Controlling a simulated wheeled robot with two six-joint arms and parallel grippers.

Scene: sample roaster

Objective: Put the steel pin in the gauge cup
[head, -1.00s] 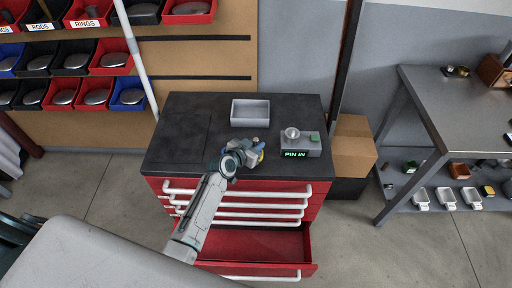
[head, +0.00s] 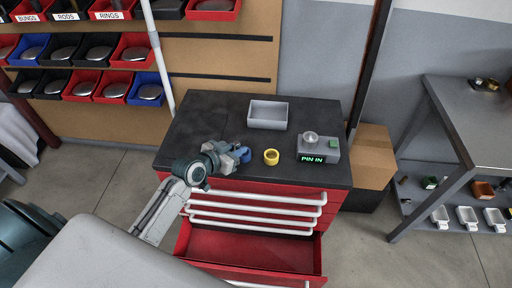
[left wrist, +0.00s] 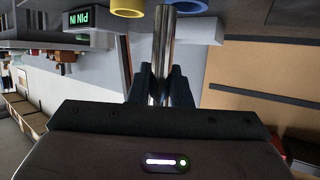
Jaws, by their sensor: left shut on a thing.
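My left gripper (head: 240,155) is over the front of the black bench top, left of the yellow ring-like piece. In the left wrist view the gripper (left wrist: 162,90) is shut on the steel pin (left wrist: 163,45), a shiny bar standing out beyond the fingers. In the head view I cannot make out the pin clearly. The gauge (head: 329,152) is a grey box at the bench's right with a green display reading PIN IN. Its round metal cup (head: 310,137) is on top, apart from my gripper. The gauge also shows in the left wrist view (left wrist: 90,40). My right gripper is not in view.
The yellow piece (head: 271,157) stands between my gripper and the gauge. A blue piece (head: 246,153) is close beside my fingers. A grey tray (head: 267,114) lies behind. A red drawer (head: 250,250) is open below the bench. The left bench top is clear.

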